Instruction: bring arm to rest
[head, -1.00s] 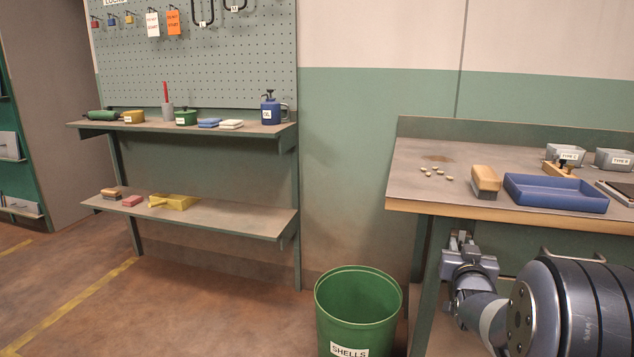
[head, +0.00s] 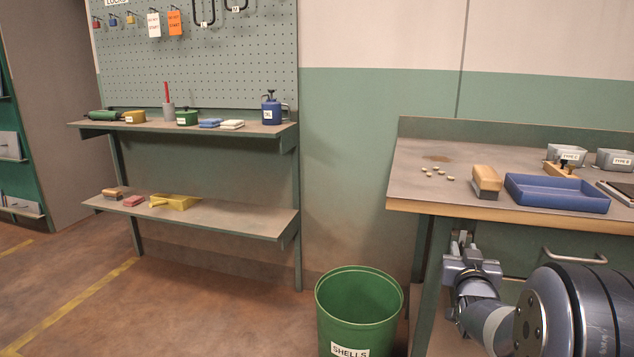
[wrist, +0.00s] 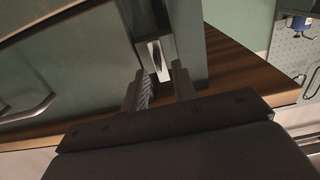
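My gripper (head: 462,241) is low at the right in the head view, just below the front edge of the workbench (head: 440,206) and close to its green leg. Its fingers point up and away from the camera. In the wrist view my gripper (wrist: 157,88) shows two fingers apart with a gap between them. Nothing is visibly held. A small pale metal piece (wrist: 156,56) shows beyond the gap. I cannot tell whether the fingers touch the bench. My grey forearm fills the lower right of the head view.
On the bench are a blue tray (head: 557,194), a brush (head: 486,181), several nuts (head: 438,172) and grey hoppers (head: 568,151). A green shells bin (head: 359,310) stands on the floor left of my arm. A shelf unit (head: 215,220) is farther left; floor before it is clear.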

